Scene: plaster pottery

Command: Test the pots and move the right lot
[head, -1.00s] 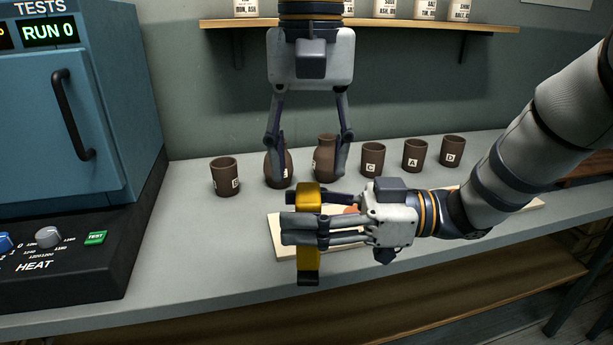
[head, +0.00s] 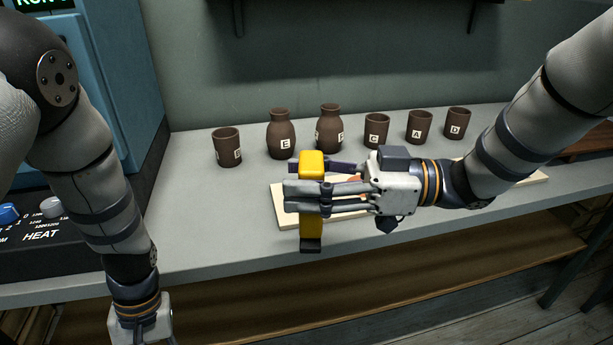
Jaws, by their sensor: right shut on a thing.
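Several dark brown pots stand upright in a row on the grey bench: a cup (head: 228,141) at the left with labels partly turned away, a bottle marked E (head: 281,126), a second bottle (head: 330,122) whose label is turned aside, and cups marked C (head: 376,122), A (head: 420,121) and D (head: 458,117). My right gripper (head: 305,186) is shut on a yellow tool with a black foot (head: 313,225), held upright in front of the bottles. My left gripper (head: 148,329) is at the bottom edge; its fingers are cut off.
A pale board (head: 283,212) lies under my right gripper, with something orange on it mostly hidden. The blue kiln (head: 105,60) with its heat panel (head: 42,236) stands at the left, partly behind my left arm. Bare bench (head: 200,225) lies between kiln and board.

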